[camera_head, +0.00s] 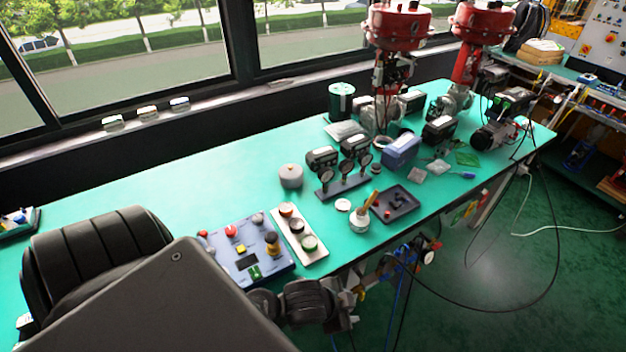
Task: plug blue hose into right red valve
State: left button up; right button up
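Two red valves stand at the far end of the green table. The right red valve (482,22) has a red round top and a red column and is cut off by the top edge. The left red valve (398,24) stands beside it, with dark fittings below its top. A thin blue hose (389,312) hangs below the table's front edge, near a cluster of blue and yellow fittings; its ends cannot be made out. I cannot make out either gripper's fingers. Large dark parts at the lower left look like my own body and hide part of the table.
The green table (190,190) carries a blue button box (247,262), a three-button panel (300,233), a gauge stand (343,186) and a black tray (395,204). Its back left is clear. Black cables (548,285) loop over the floor at right.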

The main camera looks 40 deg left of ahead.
pick_arm(q)
jog(key=w+d+r+m+g+h, duration=0.1)
jog(key=w+d+r+m+h, duration=0.1)
jog(key=w+d+m+h, duration=0.55)
jog(key=s+a+m+g+y, duration=0.3)
jog(key=a+m+g, duration=0.15)
jog(key=a, duration=0.55)
jog(key=s+a+m+g+y, duration=0.4)
jog(key=a+m, duration=0.2)
jog(key=a, duration=0.4)
jog(key=shift+h, duration=0.25)
jog(key=p+x, duration=0.1)
jog(key=x, duration=1)
jog(key=shift+d+f, duration=0.15)
jog(key=shift+f, duration=0.15)
grip_shut()
